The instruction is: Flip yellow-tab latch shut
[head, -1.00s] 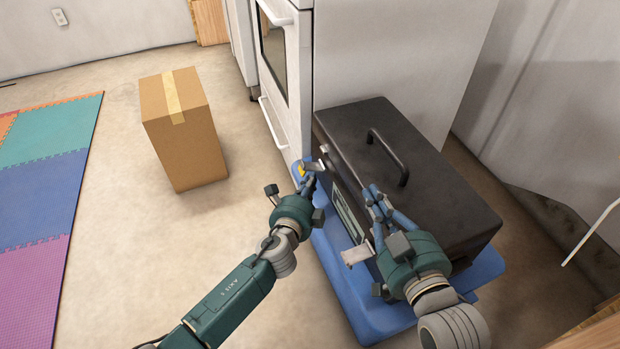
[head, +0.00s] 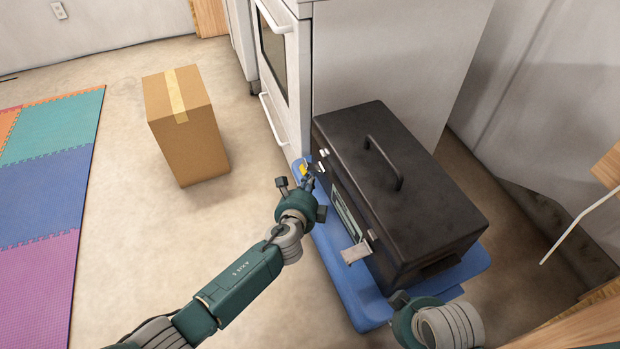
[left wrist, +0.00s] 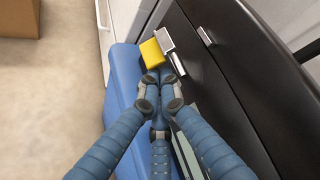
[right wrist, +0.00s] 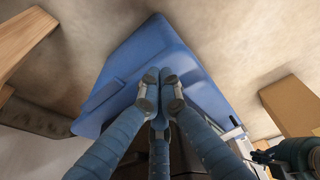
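A black case (head: 415,185) has two silver latches on its left side. The far latch has a yellow tab (head: 303,169); in the left wrist view the yellow tab (left wrist: 151,54) sits beside a silver plate (left wrist: 164,40). A silver catch (left wrist: 206,36) shows on the lid edge, apart from that plate in the picture. My left gripper (head: 310,175) is at the far latch, fingers together, tips just below the tab; it appears to hold nothing. My right gripper (right wrist: 160,76) has its fingers together, empty, over the blue base; its fingers are hidden in the head view.
The near silver latch (head: 355,252) sticks out from the case. The case stands on a blue base (head: 345,285) beside a white oven (head: 283,75). A cardboard box (head: 190,130) stands on open floor at left, near foam mats (head: 45,190).

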